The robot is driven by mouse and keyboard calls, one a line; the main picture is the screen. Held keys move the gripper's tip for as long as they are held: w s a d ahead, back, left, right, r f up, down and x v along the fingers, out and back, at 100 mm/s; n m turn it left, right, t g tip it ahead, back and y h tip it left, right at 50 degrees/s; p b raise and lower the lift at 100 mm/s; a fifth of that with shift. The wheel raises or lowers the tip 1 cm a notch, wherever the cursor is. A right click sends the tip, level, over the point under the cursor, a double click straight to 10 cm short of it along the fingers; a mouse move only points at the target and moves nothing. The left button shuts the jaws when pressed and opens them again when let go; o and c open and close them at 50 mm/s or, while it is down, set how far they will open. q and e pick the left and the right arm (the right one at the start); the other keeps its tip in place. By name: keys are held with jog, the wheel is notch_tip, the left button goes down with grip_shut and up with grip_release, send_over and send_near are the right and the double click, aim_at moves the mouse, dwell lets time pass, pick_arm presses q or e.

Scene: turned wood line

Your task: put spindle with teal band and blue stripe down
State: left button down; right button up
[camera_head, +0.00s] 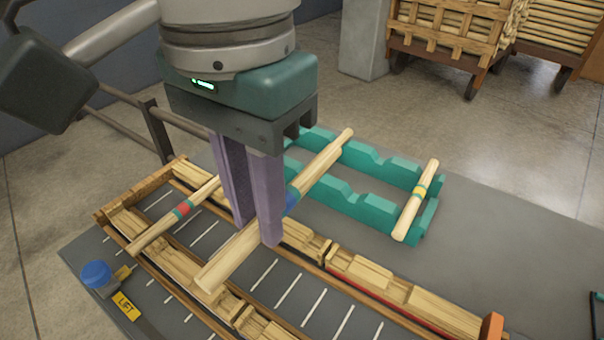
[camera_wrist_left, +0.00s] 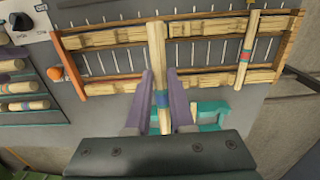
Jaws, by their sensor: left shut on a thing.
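The spindle with teal band and blue stripe (camera_head: 232,261) is a long pale wood rod, held by my left gripper (camera_head: 257,232). Its blue stripe shows beside the purple fingers. In the left wrist view the spindle (camera_wrist_left: 157,45) runs between the two fingers (camera_wrist_left: 162,92), with the blue stripe between them. The spindle overlaps the wooden rack (camera_head: 325,250) and the teal cradle (camera_head: 355,205) in the head view; I cannot tell whether it touches either. My right gripper is not in view.
A red-striped spindle (camera_head: 155,232) lies across the rack's left end. A yellow-striped spindle (camera_head: 408,217) rests on the cradle's right end. The grey table (camera_head: 500,255) is clear at right.

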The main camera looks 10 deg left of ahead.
pick_arm(q)
jog(key=shift+f+b, duration=1.25)
jog(key=shift+f, duration=5.6)
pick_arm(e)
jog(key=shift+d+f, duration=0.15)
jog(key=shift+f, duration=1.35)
pick_arm(q)
jog(key=shift+f, duration=0.15)
jog(key=c, duration=0.8)
grip_release()
